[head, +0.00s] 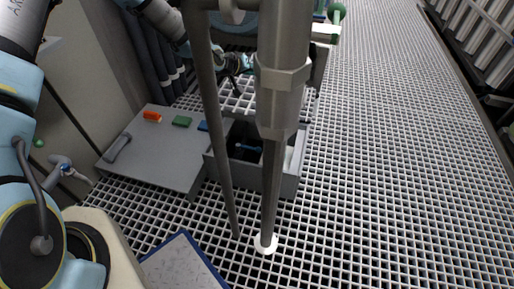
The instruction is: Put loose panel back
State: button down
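A flat grey panel (160,152) lies over the grating at centre left. It has a dark grey handle (117,147) at its left end and small orange (152,117), green (182,121) and blue (203,126) pieces on top. A second flat panel with a blue edge (185,264) is cut off at the bottom. I cannot tell which one is the loose panel. My gripper (236,86) is small and dark at the upper centre, above the grating and behind the grey panel. It appears apart from both panels. Its fingers are too small to read.
An open grey bin (288,186) with dark contents stands right of the grey panel. Thick vertical pipes (270,180) cross the view in front of it. A grey cabinet (90,65) and dark hoses stand at left. The grating at right (400,170) is clear.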

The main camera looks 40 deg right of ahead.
notch_tip(320, 180, down, 25)
jog(key=b, duration=1.7)
jog(key=shift+r, duration=0.2)
jog(key=shift+f+b, duration=0.25)
jog(key=shift+b, duration=0.05)
jog(key=c, duration=0.8)
grip_release()
jog(key=shift+c, duration=0.2)
jog(key=p+v, duration=0.4)
jog(key=v, duration=0.8)
